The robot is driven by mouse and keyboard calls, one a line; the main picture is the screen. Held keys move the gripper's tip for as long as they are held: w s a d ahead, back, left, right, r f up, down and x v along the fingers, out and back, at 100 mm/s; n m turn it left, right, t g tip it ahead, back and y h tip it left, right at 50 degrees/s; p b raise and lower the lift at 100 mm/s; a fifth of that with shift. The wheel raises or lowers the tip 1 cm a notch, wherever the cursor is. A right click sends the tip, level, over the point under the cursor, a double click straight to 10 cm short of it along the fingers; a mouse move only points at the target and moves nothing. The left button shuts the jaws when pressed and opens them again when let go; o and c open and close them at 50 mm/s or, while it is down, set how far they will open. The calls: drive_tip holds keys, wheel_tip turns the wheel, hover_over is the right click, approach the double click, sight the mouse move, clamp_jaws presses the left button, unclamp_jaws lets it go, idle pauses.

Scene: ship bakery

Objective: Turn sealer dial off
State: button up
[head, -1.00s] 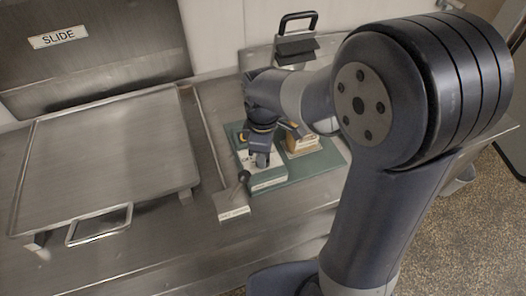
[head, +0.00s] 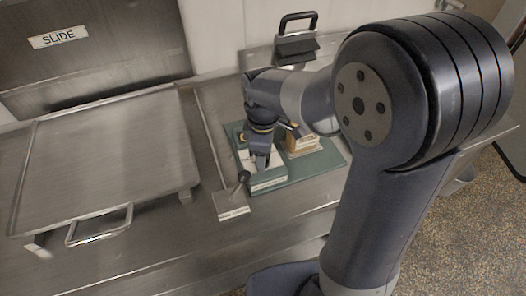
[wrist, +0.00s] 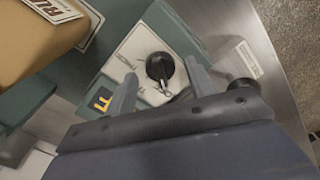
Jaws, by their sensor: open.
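The sealer dial (wrist: 160,66) is a round black knob on a pale panel (wrist: 128,52) with markings in the wrist view. My gripper (wrist: 160,84) is open, with one grey finger on each side of the dial in that view. I cannot tell whether either finger touches it. In the head view my gripper (head: 260,160) points down over the sealer's white-topped block (head: 268,183) on a green base (head: 318,160). The dial itself is hidden there behind my gripper.
A small lever with a black knob (head: 243,176) stands on a labelled plate (head: 232,206) just left of the sealer. A tan box (head: 302,143) sits behind right on the green base. A large metal tray (head: 110,165) with a handle lies left.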

wheel_tip(320, 180, up, 11)
idle(0.4)
drive_tip(key=shift+f, duration=0.2)
wheel_tip(320, 180, down, 11)
drive_tip(key=shift+r, duration=0.1)
drive_tip(key=shift+m, duration=0.3)
drive_tip(key=shift+r, duration=0.15)
idle(0.5)
